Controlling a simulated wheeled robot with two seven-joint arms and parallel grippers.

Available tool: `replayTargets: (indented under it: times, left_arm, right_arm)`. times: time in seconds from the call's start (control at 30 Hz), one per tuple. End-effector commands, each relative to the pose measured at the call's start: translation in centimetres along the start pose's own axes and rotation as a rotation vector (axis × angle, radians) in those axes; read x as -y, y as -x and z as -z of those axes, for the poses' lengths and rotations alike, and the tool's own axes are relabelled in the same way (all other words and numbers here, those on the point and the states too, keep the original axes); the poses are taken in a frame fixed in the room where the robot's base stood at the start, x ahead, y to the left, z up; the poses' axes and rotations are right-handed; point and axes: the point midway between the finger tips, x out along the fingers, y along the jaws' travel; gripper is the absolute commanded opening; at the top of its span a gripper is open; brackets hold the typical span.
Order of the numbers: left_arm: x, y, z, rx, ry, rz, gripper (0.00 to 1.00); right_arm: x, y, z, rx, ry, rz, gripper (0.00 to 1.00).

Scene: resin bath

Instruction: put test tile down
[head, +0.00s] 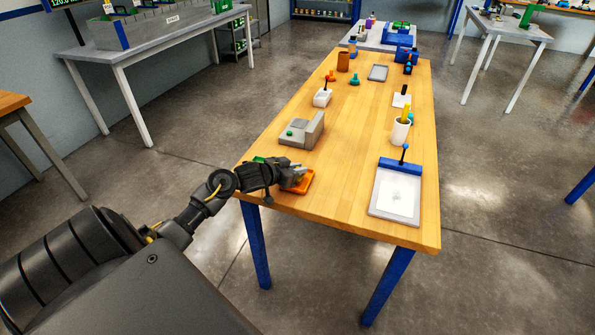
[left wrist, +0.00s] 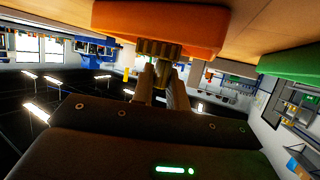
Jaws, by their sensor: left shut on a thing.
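My left gripper (head: 297,177) is at the near left edge of the wooden table, low over an orange tray (head: 306,187). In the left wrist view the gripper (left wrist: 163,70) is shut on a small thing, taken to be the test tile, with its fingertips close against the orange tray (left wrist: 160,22). The tile is mostly hidden by the fingers, and I cannot tell whether it touches the tray. A green item (head: 259,160) lies just behind the gripper; a green item (left wrist: 290,62) also shows in the left wrist view. My right gripper is not in view.
A grey device (head: 303,131) with a green button stands behind the gripper. A clipboard-like panel (head: 395,193) with a blue bar lies on the right, and a white cup (head: 400,132) stands behind it. The table's (head: 345,185) middle strip is clear.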

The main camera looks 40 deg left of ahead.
Motion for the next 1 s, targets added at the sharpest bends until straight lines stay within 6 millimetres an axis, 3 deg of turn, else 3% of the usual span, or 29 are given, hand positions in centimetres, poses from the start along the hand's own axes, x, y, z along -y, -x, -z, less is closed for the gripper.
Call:
replayTargets:
  times: [0.47,0.5,0.63,1.0]
  left_arm:
    - [0.01,-0.52,-1.22,-0.001,-0.001,0.0,0.0]
    - [0.01,-0.52,-1.23,-0.001,-0.001,0.0,0.18]
    - [0.01,-0.51,-1.2,-0.001,-0.001,0.0,0.35]
    - [0.05,-0.21,-0.95,-0.002,-0.003,0.0,0.37]
  right_arm:
    - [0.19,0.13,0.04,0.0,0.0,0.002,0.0]
    - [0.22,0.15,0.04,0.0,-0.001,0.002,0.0]
    - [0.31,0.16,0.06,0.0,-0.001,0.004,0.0]
    - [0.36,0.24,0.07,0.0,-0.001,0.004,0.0]
